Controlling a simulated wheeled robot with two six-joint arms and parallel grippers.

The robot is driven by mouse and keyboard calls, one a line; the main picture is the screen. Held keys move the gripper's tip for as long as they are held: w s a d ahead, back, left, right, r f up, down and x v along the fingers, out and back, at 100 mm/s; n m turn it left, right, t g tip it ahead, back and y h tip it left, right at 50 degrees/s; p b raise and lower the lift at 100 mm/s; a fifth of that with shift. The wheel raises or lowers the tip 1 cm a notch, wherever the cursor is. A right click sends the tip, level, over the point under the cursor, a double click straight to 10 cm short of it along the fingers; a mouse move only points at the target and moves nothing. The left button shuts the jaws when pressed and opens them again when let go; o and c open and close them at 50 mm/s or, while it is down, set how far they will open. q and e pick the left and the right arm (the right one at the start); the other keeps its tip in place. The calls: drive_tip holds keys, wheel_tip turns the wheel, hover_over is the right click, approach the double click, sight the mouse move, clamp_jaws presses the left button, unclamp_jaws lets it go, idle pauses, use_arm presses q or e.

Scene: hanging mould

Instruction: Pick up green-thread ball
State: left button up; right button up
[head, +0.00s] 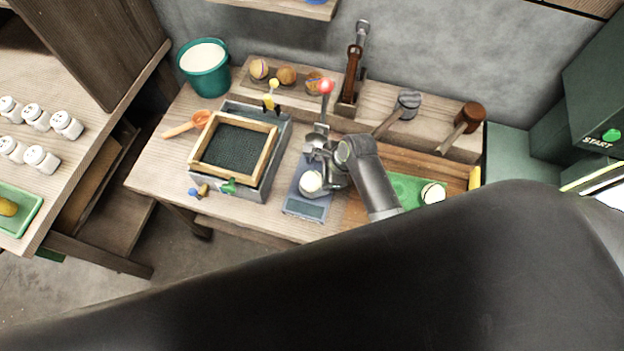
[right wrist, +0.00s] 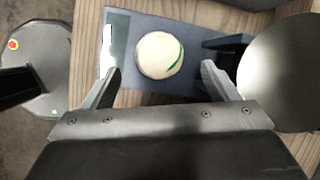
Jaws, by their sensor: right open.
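The green-thread ball (right wrist: 160,55) is cream-coloured with a green curved line on its right side. My right gripper (head: 321,172) is open right beside the ball. In the right wrist view the two fingers of this gripper (right wrist: 160,72) stand apart on either side of the ball's near edge, with gaps on both sides. My left gripper is not in view.
Left of the scale is a wooden frame (head: 198,165) on a grey box. A green mat (head: 404,186) with another pale ball (head: 432,193) lies to the right. A teal bucket (head: 207,80) stands back left.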

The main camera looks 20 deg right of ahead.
sight(314, 178)
drive_tip(key=shift+x, duration=3.35)
drive_tip(key=shift+d, duration=0.1)
drive_tip(key=c, duration=1.1)
drive_tip(key=shift+o, duration=0.2)
